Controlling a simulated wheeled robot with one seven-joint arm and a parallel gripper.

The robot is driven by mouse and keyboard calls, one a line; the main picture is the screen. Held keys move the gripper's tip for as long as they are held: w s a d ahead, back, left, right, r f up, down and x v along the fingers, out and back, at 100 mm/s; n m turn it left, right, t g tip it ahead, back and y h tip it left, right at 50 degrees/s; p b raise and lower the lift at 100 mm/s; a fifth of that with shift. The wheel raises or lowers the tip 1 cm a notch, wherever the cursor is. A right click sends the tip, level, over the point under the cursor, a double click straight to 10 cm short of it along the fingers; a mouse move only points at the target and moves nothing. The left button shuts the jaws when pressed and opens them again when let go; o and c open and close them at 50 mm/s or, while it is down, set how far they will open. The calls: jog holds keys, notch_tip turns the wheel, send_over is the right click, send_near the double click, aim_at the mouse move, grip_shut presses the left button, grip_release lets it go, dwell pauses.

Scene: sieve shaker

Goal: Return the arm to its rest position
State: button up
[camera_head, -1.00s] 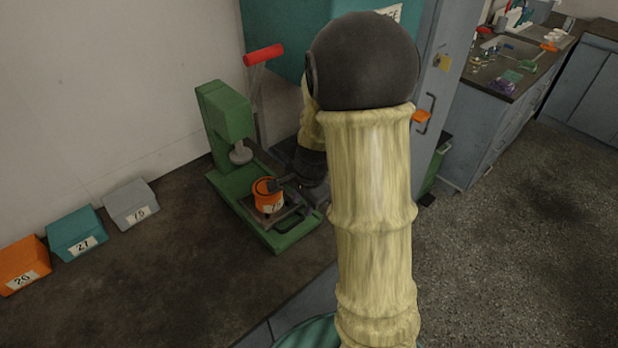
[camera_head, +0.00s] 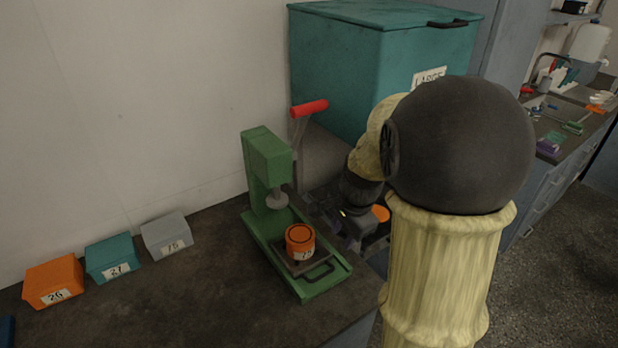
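My arm rises at the right of the head view, with a large dark elbow, and bends down behind it. My gripper (camera_head: 352,238) is a dark shape right of the green press, low over or beside the counter's back part. It is apart from the orange cup (camera_head: 300,240), which bears a number label and stands upright on the press's plate. The gripper's fingers are small and dark, so their opening cannot be made out. The green press (camera_head: 266,160) has a red-handled lever (camera_head: 309,108) raised above the cup.
Orange (camera_head: 53,281), teal (camera_head: 112,258) and grey (camera_head: 167,235) numbered boxes stand along the wall at left. A large teal bin (camera_head: 345,60) stands behind my arm. A small orange object (camera_head: 380,213) shows beside the gripper. The counter's front left (camera_head: 190,305) is clear.

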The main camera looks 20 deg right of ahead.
jog(key=s+a+r+n+p, duration=0.2)
jog(key=s+a+n+p, duration=0.3)
jog(key=n, duration=0.9)
jog(key=s+a, duration=0.2)
jog(key=s, duration=0.2)
jog(key=shift+s+h, duration=0.2)
jog(key=shift+h, duration=0.1)
jog(key=shift+w, duration=0.1)
dwell(0.3)
